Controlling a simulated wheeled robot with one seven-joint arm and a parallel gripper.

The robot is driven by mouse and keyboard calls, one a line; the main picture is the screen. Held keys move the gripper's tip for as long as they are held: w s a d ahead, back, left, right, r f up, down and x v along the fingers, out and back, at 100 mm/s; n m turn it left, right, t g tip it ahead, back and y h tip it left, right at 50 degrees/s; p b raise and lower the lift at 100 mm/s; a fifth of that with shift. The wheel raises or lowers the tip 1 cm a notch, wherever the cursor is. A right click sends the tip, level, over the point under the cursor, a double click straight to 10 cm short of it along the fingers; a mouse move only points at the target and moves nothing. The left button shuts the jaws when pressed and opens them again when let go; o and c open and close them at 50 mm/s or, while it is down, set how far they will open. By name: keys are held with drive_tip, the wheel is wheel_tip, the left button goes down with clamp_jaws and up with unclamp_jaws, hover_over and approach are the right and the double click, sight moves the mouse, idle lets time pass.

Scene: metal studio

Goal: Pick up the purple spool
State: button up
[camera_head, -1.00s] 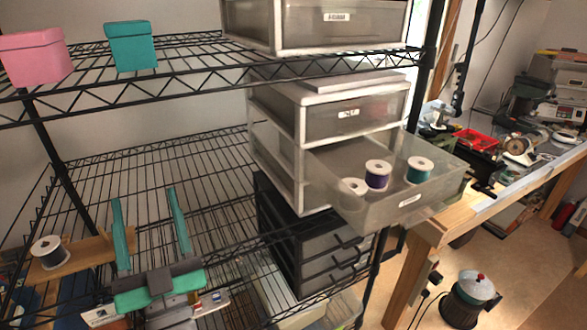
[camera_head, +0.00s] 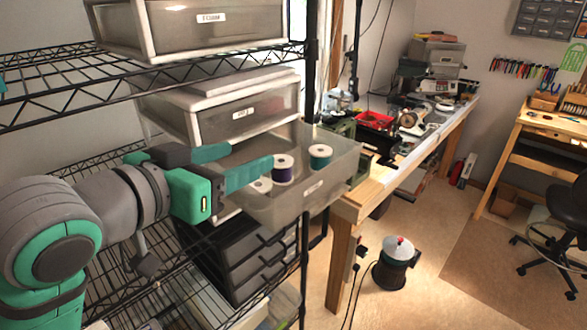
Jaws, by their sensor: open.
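The purple spool (camera_head: 283,170), dark purple thread with white ends, stands upright in the pulled-out clear drawer (camera_head: 318,192). A teal spool (camera_head: 320,157) stands to its right in the same drawer. A whitish spool (camera_head: 261,185) is at its lower left, partly hidden by a finger. My gripper (camera_head: 240,163) has teal fingers and is open, reaching in from the left at the drawer. One fingertip appears close to the purple spool's left side; whether it touches I cannot tell. Nothing is seen between the fingers.
A dark drawer unit (camera_head: 245,255) is below. The wooden workbench (camera_head: 365,195) with tools lies right of the open drawer.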

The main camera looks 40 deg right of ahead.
drive_tip(key=s+y, duration=0.1)
drive_tip(key=y, duration=0.1)
approach(284, 161)
drive_tip(key=shift+w+d+g, duration=0.15)
drive_tip(key=shift+d+g, duration=0.15)
drive_tip(key=shift+d, duration=0.15)
drive_tip(key=shift+w+x, duration=0.2)
drive_tip(key=shift+x, duration=2.5)
drive_tip(key=shift+a, duration=0.1)
drive_tip(key=c, duration=1.1)
